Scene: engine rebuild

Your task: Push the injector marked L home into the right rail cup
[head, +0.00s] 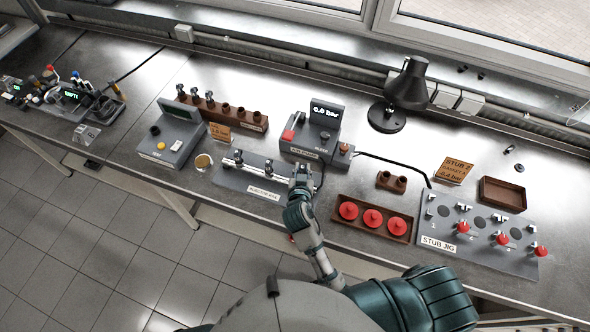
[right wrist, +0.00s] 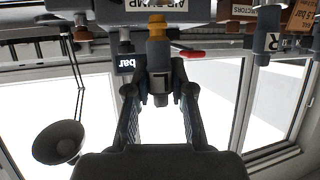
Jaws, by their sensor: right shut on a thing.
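My right gripper (head: 301,176) is over the right end of the grey rail plate (head: 226,179) in the head view. In the right wrist view, which looks upside down, its two fingers (right wrist: 159,92) are closed on the injector marked L (right wrist: 160,84). This is a dark grey block with a pale mark and an amber section (right wrist: 157,48) pointing toward the rail. The right rail cup is hidden by the gripper in the head view. I cannot tell how deep the injector sits. My left gripper is not in view.
A grey unit with a display reading 0.0 bar (head: 326,113) stands just behind the gripper. A brown tray with red caps (head: 341,219) and the stub jig (head: 464,246) lie to the right. A brown injector rack (head: 254,121) and test box (head: 172,140) stand to the left.

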